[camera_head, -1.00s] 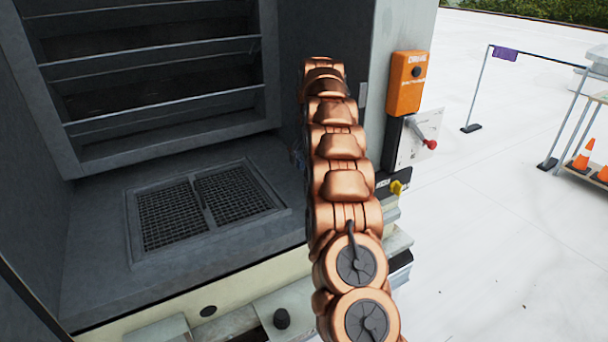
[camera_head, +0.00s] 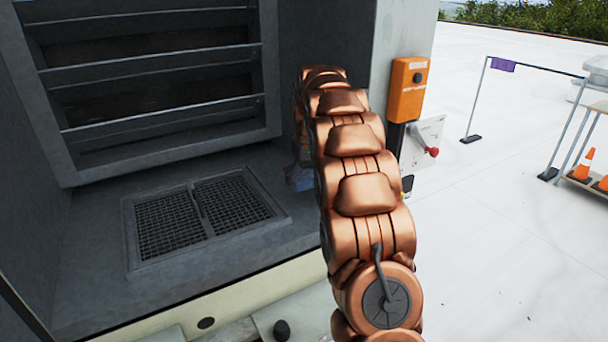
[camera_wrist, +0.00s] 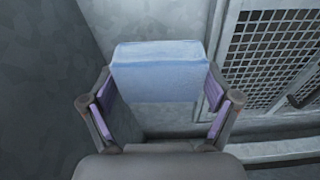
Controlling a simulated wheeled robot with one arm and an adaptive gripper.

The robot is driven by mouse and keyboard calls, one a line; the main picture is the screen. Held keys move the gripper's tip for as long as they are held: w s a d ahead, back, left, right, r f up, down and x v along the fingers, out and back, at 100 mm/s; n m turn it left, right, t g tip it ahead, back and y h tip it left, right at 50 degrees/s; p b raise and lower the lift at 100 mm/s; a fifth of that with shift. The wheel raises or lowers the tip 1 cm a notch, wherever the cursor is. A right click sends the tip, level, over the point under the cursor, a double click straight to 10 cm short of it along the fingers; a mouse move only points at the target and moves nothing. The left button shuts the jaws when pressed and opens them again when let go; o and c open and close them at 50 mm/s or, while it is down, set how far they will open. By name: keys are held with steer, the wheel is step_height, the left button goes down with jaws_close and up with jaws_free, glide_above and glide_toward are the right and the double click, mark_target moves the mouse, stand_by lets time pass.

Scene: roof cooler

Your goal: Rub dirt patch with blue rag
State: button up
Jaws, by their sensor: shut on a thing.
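The blue rag (camera_wrist: 160,72) is between the two fingers of my gripper (camera_wrist: 160,95) in the wrist view, and the gripper is shut on it. In the head view a small blue part of the rag (camera_head: 299,177) shows at the left of my copper arm, low in the grey cooler recess. My arm hides most of the gripper there. Whether the rag touches the surface behind it I cannot tell. No dirt patch can be made out in either view.
A floor grate (camera_head: 205,215) lies left of the rag in the head view; it is at the upper right in the wrist view (camera_wrist: 275,50). Slatted louvres (camera_head: 150,85) stand behind. An orange box (camera_head: 408,88) and a red-knobbed switch (camera_head: 432,152) are on the right.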

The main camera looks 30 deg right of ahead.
steer(key=b, duration=0.1)
glide_above(303, 206)
steer(key=shift+s+d+f, duration=0.1)
steer(key=shift+f, duration=1.35)
steer(key=shift+s+d+f, duration=0.1)
steer(key=shift+f, duration=1.35)
step_height(303, 206, down, 2)
steer(key=shift+b, duration=0.35)
steer(key=shift+d+r+p, duration=0.2)
steer(key=shift+d+p, duration=0.15)
steer(key=shift+d, duration=0.45)
steer(key=shift+c, duration=0.5)
steer(key=shift+d+f+p, duration=0.2)
steer(key=shift+d+p, duration=0.15)
steer(key=shift+d, duration=0.75)
steer(key=shift+s+d+r+p, duration=0.1)
steer(key=shift+d+r+p, duration=0.05)
steer(key=shift+d+p, duration=0.15)
steer(key=shift+a+f+b, duration=0.25)
steer(key=shift+a+b, duration=0.2)
steer(key=shift+a, duration=0.45)
steer(key=shift+a+b, duration=0.45)
steer(key=shift+a, duration=1)
steer(key=shift+d+r+p, duration=0.15)
steer(key=shift+r+p, duration=0.8)
steer(key=shift+r, duration=3.2)
